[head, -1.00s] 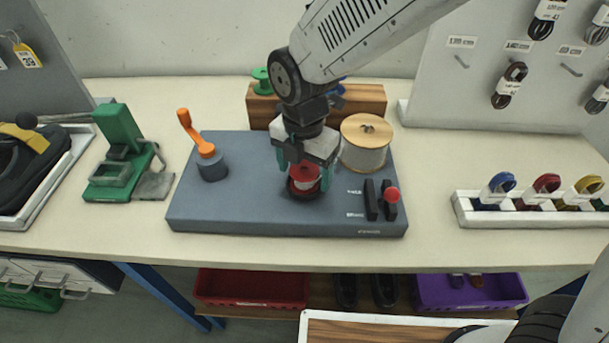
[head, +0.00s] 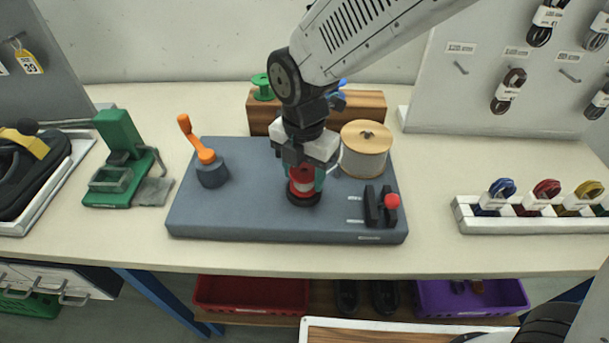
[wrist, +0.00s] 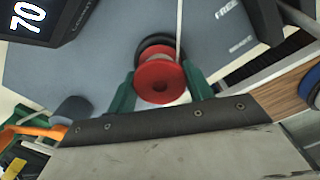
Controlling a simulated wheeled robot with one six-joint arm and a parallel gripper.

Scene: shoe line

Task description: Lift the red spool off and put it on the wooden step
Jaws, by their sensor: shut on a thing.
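The red spool (head: 302,187) is upright at the black round seat (head: 304,199) on the grey-blue board. My gripper (head: 304,178) points down over it, shut on its sides. In the wrist view the spool's red top (wrist: 160,83) sits between the green fingers, with the black seat (wrist: 156,44) partly behind it. I cannot tell whether the spool is clear of the seat. The wooden step (head: 368,103) stands at the back of the table, partly hidden by my arm. A green spool (head: 262,88) and a blue spool (head: 338,97) are on it.
The board (head: 250,220) carries an orange-handled crank (head: 205,155), a large tan-topped spool (head: 366,150) close right of my gripper, and a black block with a red knob (head: 391,201). A thin white strand runs near the spool. A green press (head: 120,150) stands left.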

